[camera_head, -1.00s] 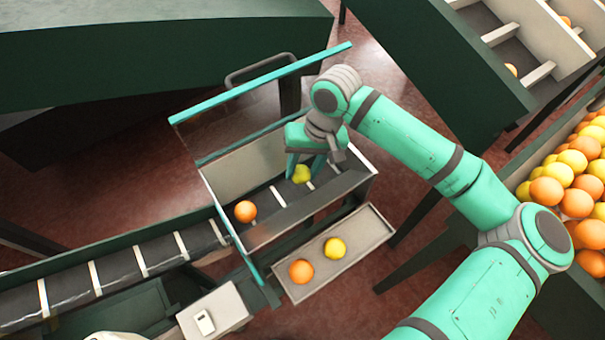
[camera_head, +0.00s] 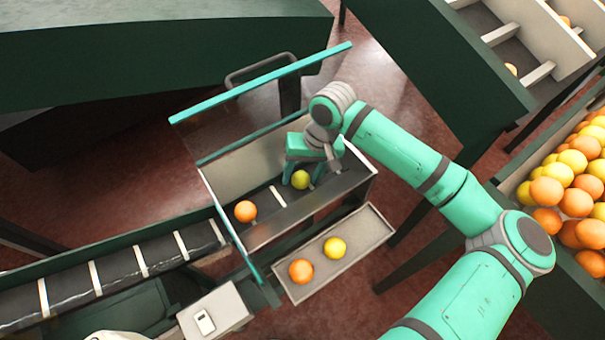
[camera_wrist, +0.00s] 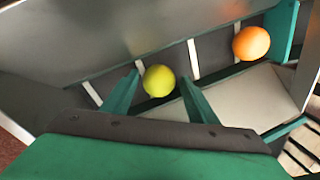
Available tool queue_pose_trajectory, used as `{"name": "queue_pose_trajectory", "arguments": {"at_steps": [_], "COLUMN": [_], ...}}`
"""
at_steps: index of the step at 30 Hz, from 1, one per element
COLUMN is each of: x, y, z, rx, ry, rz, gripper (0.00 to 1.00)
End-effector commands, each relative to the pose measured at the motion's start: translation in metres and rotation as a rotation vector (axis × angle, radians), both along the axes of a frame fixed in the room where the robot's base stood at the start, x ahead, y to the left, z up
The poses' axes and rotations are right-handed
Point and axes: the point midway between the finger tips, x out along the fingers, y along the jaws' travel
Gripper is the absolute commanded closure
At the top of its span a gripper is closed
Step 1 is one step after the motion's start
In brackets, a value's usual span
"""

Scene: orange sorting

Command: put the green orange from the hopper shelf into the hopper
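The green orange (camera_head: 300,180), yellow-green in colour, is inside the hopper (camera_head: 240,172), over its dark slatted floor. In the wrist view the green orange (camera_wrist: 158,81) shows between and just beyond my fingertips, with a gap on each side. My gripper (camera_head: 303,174) is open above it, its fingers (camera_wrist: 160,84) reaching down into the hopper. The hopper shelf (camera_head: 362,238) is the grey tray in front of the hopper. It holds an orange fruit (camera_head: 301,271) and a yellow fruit (camera_head: 335,248).
Another orange fruit (camera_head: 245,211) lies in the hopper, left of the green one; it also shows in the wrist view (camera_wrist: 251,43). A teal-framed clear panel (camera_head: 262,85) stands behind the hopper. A conveyor (camera_head: 115,272) runs off left. A crate of fruit (camera_head: 510,183) is at right.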

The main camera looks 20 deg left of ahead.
Motion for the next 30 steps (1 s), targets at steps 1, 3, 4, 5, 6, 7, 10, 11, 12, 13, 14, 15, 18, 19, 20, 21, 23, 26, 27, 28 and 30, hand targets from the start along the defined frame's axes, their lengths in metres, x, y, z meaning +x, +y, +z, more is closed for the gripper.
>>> {"name": "queue_pose_trajectory", "arguments": {"at_steps": [1, 3, 4, 5, 6, 7, 10, 11, 12, 13, 14, 15, 18, 19, 20, 21, 23, 26, 27, 28, 30], "x": [0.001, 0.001, 0.001, 0.001, 0.001, 0.001, 0.001, 0.001, 0.001, 0.002, 0.003, 0.003, 0.005, 0.006, 0.006, 0.007, 0.008, 0.01, 0.01, 0.011, 0.012], "y": [-0.002, -0.002, -0.002, -0.002, -0.002, -0.002, -0.003, -0.003, -0.003, -0.004, -0.005, -0.006, -0.01, -0.011, -0.013, -0.014, -0.017, -0.02, -0.022, -0.022, -0.024], "z": [-0.001, -0.001, -0.001, -0.001, -0.001, -0.001, 0.001, 0.002, 0.006, 0.009, 0.013, 0.019, 0.038, 0.044, 0.05, 0.058, 0.07, 0.087, 0.094, 0.098, 0.106], "rx": [-0.004, -0.005, -0.006, -0.006, -0.006, -0.006, -0.007, -0.007, -0.007, -0.006, -0.006, -0.006, -0.005, -0.005, -0.006, -0.005, -0.006, -0.005, -0.006, -0.005, -0.005], "ry": [0.0, 0.001, 0.0, 0.0, 0.0, 0.0, 0.0, 0.0, 0.0, -0.001, -0.002, -0.002, -0.004, -0.003, -0.003, -0.003, -0.003, -0.003, -0.002, -0.003, -0.001], "rz": [-0.003, -0.002, -0.002, -0.002, -0.002, -0.003, -0.003, -0.003, -0.003, -0.004, -0.004, -0.003, -0.003, -0.003, -0.003, -0.003, -0.003, -0.002, -0.002, -0.002, -0.002], "gripper": [0.43, 0.43, 0.43, 0.43, 0.43, 0.43, 0.43, 0.43, 0.43, 0.43, 0.43, 0.43, 0.43, 0.43, 0.43, 0.43, 0.43, 0.43, 0.43, 0.43, 0.43]}}
